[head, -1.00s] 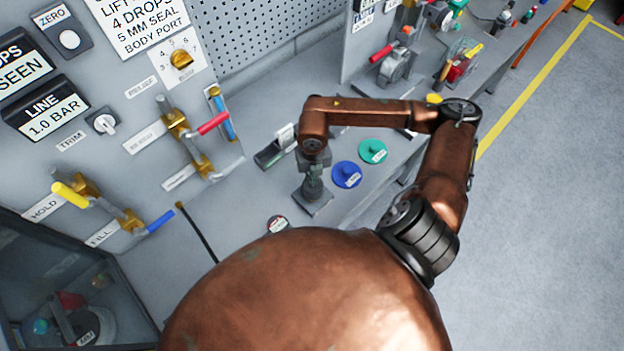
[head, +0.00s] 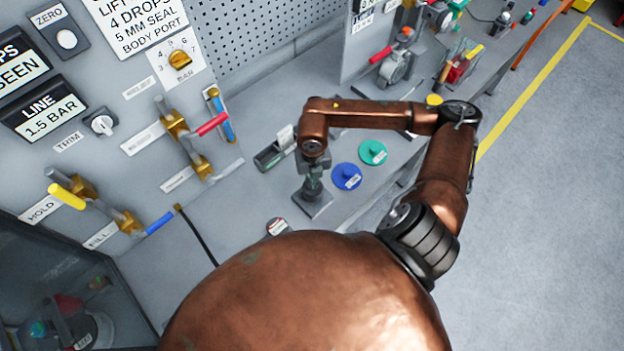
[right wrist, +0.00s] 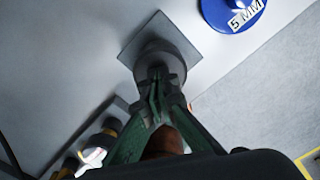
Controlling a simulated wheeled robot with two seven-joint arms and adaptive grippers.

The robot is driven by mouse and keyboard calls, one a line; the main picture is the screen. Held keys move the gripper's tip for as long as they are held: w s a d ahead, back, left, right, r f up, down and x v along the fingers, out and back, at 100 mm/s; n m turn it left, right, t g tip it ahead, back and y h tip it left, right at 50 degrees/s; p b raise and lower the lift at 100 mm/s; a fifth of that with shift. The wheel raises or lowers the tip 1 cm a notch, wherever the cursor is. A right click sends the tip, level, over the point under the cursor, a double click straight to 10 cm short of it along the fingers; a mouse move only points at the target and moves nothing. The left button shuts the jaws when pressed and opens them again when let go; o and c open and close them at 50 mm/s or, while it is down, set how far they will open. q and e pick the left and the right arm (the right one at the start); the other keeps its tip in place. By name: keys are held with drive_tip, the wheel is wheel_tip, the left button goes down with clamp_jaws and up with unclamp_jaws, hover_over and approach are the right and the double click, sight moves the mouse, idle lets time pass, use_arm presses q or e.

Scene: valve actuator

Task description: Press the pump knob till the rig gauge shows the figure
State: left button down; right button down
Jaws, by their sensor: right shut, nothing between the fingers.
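The pump stands on a square grey base plate (head: 313,205) on the bench in the head view. Its plate also shows at the top of the right wrist view (right wrist: 133,50). My right gripper (head: 313,180) points down over the pump with its fingers shut and empty. In the right wrist view the fingertips (right wrist: 158,88) meet the top of the round grey pump body (right wrist: 165,58). They cover the knob, so its height cannot be told. The rig gauge (head: 48,115), labelled LINE, reads 1.5 BAR. My left gripper is out of view.
A blue disc (head: 346,176) marked 5 MM and a green disc (head: 373,152) lie right of the pump. Valves with red (head: 212,124), yellow (head: 67,196) and blue (head: 160,222) handles stick out from the left panel. A card (head: 150,22) is above.

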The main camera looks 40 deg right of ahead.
drive_tip(key=shift+r+p, duration=1.25)
drive_tip(key=shift+r, duration=1.5)
drive_tip(key=shift+f, duration=0.15)
drive_tip(key=shift+f+b, duration=3.05)
drive_tip(key=shift+f, duration=0.3)
drive_tip(key=shift+r+p, duration=1.7)
drive_tip(key=shift+r, duration=1.8)
